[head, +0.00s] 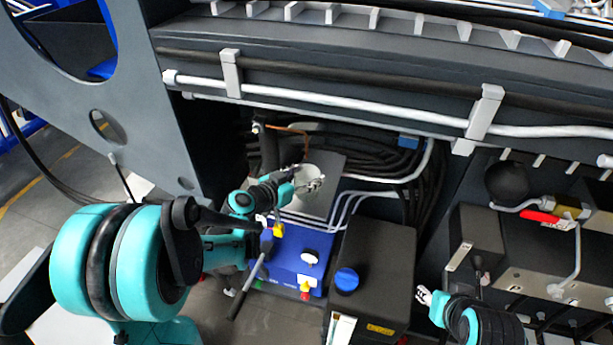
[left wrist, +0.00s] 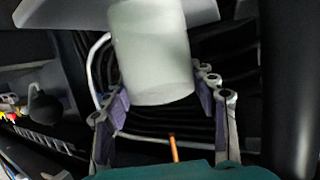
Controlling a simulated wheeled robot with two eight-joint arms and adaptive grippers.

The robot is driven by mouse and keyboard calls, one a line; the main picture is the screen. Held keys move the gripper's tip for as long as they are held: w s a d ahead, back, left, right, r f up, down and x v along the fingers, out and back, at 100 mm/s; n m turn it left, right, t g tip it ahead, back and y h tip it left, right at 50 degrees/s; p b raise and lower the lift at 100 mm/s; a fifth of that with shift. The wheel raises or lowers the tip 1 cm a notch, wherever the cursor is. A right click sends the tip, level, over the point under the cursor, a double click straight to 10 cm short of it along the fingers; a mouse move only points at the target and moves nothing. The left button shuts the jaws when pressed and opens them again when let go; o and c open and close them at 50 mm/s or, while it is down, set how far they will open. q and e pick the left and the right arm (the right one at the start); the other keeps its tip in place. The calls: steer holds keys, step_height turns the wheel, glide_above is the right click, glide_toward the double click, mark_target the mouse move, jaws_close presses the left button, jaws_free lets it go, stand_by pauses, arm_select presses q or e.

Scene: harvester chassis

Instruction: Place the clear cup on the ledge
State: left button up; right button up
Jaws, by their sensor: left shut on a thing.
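The clear cup (head: 309,178) shows as a pale, whitish cylinder, held inside the chassis opening. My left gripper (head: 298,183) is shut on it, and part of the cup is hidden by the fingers. In the left wrist view the cup (left wrist: 152,52) stands slightly tilted between the two fingers. A flat grey ledge (head: 326,200) lies behind and below the cup in the head view. A pale flat surface (left wrist: 55,12) shows behind the cup in the left wrist view; I cannot tell whether the cup touches it. My right gripper (head: 425,296) is low at the right, away from the cup.
A blue box (head: 285,262) with coloured caps and a black tank (head: 376,262) with a blue cap stand in front of the ledge. Black hoses (head: 398,165) and white pipes run beside it. A grey side plate (head: 110,110) stands at the left, and a beam with a white pipe (head: 330,103) crosses above.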

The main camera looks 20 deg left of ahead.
arm_select(q)
steer(key=o, duration=1.2)
steer(key=shift+o, duration=0.2)
steer(key=p+v, duration=0.1)
steer(key=v, duration=1.1)
steer(key=s+d+f+n+g+y, duration=0.2)
steer(key=s+d+f+g, duration=0.25)
steer(key=s+d, duration=0.3)
steer(key=s+a+n+g+y, duration=0.1)
steer(key=s+a+n+y, duration=0.1)
steer(key=s, duration=0.6)
steer(key=shift+a+r+n+y, duration=0.3)
steer(key=shift+a+n+y, duration=0.15)
steer(key=shift+y, duration=0.65)
steer(key=shift+g, duration=0.25)
